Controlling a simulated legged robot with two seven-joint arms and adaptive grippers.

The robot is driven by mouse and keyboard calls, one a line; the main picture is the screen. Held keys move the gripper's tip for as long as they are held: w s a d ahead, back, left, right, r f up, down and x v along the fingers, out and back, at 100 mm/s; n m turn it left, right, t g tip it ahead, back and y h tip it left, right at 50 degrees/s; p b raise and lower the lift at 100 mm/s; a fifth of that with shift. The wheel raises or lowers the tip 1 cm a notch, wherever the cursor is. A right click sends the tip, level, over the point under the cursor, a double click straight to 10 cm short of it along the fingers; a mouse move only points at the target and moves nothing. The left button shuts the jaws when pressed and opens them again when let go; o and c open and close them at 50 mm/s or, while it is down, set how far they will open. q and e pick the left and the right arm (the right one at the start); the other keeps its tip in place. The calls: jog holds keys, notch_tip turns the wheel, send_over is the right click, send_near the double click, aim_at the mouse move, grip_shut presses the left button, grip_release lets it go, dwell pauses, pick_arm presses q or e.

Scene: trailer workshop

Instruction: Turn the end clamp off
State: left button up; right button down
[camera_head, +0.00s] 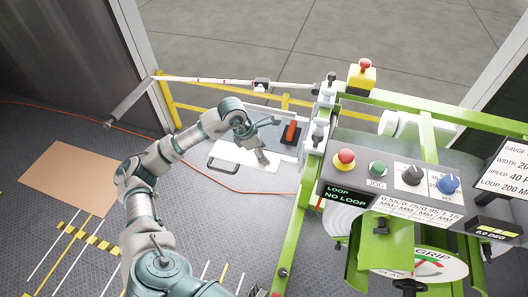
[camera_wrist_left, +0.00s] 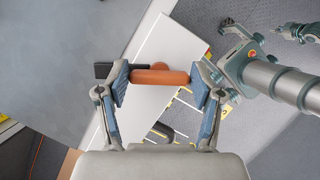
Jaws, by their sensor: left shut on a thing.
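The orange handle (camera_head: 291,132) of a clamp sits on a dark base on a white panel at the trailer's edge. In the left wrist view the orange handle (camera_wrist_left: 160,77) lies crosswise between my fingertips, with a round orange part behind it. My left gripper (camera_head: 272,141) is beside it in the head view, its fingers spread; the left wrist view shows the left gripper (camera_wrist_left: 160,84) closed across the ends of the handle. The exact contact is too small to see. A grey part (camera_wrist_left: 302,32) at the wrist view's top right may be my right gripper; its jaws are unclear.
A green machine frame with a control panel (camera_head: 393,184) stands close on the right. A white bar (camera_head: 215,81) and yellow rails run behind the white panel (camera_head: 234,157). An orange cable (camera_head: 225,183) crosses the grey floor. Floor at the left is mostly open.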

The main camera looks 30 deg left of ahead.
pick_arm(q)
jog(key=n, duration=0.1)
jog(key=n+y, duration=0.1)
jog(key=n, duration=0.1)
jog(key=n+t, duration=0.1)
jog(key=shift+s+f+n+b, duration=0.15)
jog(key=shift+f+n+b, duration=0.1)
jog(key=shift+n+b, duration=0.1)
jog(key=shift+n+y, duration=0.7)
jog(key=shift+n, duration=0.55)
jog(key=n+y, duration=0.1)
jog(key=n, duration=0.2)
jog(key=shift+b, duration=0.3)
jog(key=shift+s+n+y, duration=0.1)
jog(key=shift+n+y, duration=0.2)
jog(key=shift+n, duration=0.4)
pick_arm(e)
jog(key=w+r, duration=0.2)
jog(key=w, duration=0.1)
jog(key=shift+a, duration=0.2)
pick_arm(q)
jog(key=shift+n, duration=0.3)
pick_arm(e)
jog(key=shift+w+a+r, duration=0.1)
pick_arm(q)
jog(key=shift+d, duration=0.1)
